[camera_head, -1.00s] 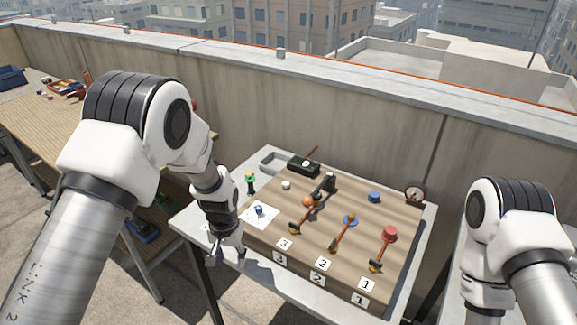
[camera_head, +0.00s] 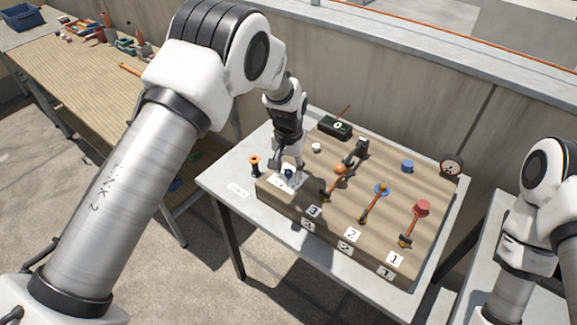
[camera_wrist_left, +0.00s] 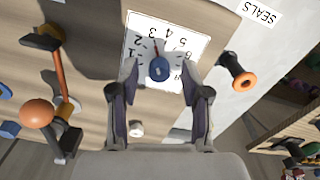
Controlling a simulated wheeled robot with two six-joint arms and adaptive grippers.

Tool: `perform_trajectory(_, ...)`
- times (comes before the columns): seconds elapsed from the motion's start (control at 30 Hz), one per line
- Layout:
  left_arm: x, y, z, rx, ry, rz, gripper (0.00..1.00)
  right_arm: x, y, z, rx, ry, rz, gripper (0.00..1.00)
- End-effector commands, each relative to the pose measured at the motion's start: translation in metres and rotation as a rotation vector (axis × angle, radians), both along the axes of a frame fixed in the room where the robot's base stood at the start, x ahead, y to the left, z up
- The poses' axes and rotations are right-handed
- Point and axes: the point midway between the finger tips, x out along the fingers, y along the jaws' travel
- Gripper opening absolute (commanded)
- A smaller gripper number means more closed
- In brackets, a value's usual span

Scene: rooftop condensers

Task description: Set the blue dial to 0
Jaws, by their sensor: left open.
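The blue dial (camera_wrist_left: 160,69) sits on a white card (camera_wrist_left: 198,22) printed with numbers around it. A thin red pointer on the dial points toward about the 3 in the left wrist view. My left gripper (camera_wrist_left: 160,78) is open, with one finger on each side of the dial; I cannot tell whether they touch it. In the head view, my left gripper (camera_head: 289,172) is over the dial and partly hides it and the card (camera_head: 279,184). My right arm shows at the right edge, but its gripper is out of view.
The wooden panel (camera_head: 330,215) carries numbered levers, including one with an orange ball (camera_head: 340,169), a blue knob (camera_head: 407,166), a red knob (camera_head: 421,208) and a gauge (camera_head: 451,166). An orange-topped black post (camera_head: 254,166) stands left of the card. A white knob (camera_wrist_left: 136,129) is near my fingers.

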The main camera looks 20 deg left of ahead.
Motion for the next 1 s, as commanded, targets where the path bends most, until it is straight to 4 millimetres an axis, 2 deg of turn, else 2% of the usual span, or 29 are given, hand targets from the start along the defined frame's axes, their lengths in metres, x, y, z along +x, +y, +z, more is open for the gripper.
perform_trajectory(0.07,0.0,-0.0001,0.0,0.0,0.0,0.0,0.44,0.0,0.0,-0.0001,0.0,0.0,0.0,0.4)
perform_trajectory(0.1,0.0,-0.0001,0.0,0.0,0.0,0.0,0.29,-0.0001,0.0,-0.0001,0.0,0.0,0.0,0.4)
perform_trajectory(0.2,0.0,-0.0001,0.0,0.0,0.0,0.0,0.0,0.0,0.0,-0.0002,0.0,0.0,0.0,0.4)
perform_trajectory(0.67,-0.0001,-0.0001,-0.0007,0.0,0.0,0.044,0.0,0.0,0.0,-0.0001,0.0,0.0,0.0,0.4)
perform_trajectory(1.0,-0.0003,-0.0001,-0.0012,0.001,0.001,0.257,0.0,0.0,0.0,0.0007,0.0,0.0,0.0,0.4)
